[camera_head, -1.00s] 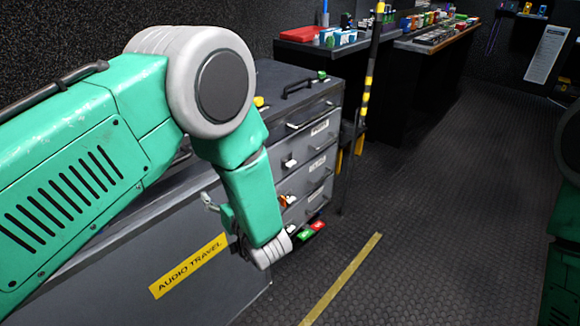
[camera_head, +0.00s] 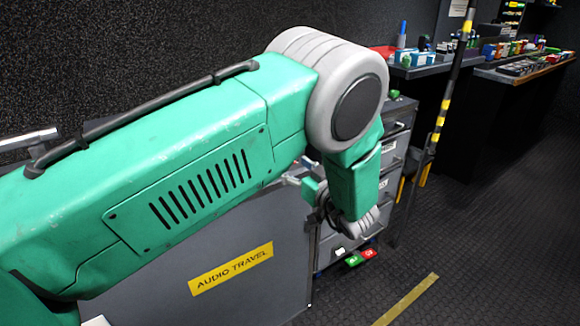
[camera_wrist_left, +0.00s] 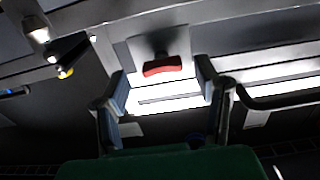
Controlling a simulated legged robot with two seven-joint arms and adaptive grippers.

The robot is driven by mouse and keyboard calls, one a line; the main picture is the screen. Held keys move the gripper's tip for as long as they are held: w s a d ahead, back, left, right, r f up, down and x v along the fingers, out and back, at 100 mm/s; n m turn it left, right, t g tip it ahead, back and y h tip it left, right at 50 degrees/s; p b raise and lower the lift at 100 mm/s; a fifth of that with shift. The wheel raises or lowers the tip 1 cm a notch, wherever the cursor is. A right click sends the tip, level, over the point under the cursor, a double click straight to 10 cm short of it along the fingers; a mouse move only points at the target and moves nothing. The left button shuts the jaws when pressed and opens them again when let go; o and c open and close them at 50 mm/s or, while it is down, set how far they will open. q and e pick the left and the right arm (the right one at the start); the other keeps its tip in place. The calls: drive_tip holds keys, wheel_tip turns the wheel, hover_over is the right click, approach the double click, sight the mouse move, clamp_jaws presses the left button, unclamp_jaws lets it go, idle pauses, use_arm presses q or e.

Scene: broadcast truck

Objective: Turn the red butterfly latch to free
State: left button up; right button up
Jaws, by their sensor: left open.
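The red butterfly latch (camera_wrist_left: 162,66) shows in the left wrist view as a short red bar on a grey plate. It lies between the two fingertips of my left gripper (camera_wrist_left: 161,74) in the picture. The fingers are open, with a gap on each side of the latch, and I see no contact. In the head view my left gripper (camera_head: 306,184) is by the grey case marked "AUDIO TRAVEL" (camera_head: 275,298), partly hidden by my arm. The latch is hidden there. My right gripper is in neither view.
A grey drawer cabinet (camera_head: 392,148) stands just beyond my left arm. A black and yellow pole (camera_head: 446,104) rises beside it. Benches with small items line the back, including a long bench (camera_head: 522,72). The dark floor (camera_head: 500,230) at right is clear.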

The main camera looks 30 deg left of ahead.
use_arm(q)
drive_tip(key=shift+x, duration=1.5)
drive_tip(key=shift+s+f, duration=0.1)
drive_tip(key=shift+d, duration=0.1)
drive_tip(key=c, duration=1.2)
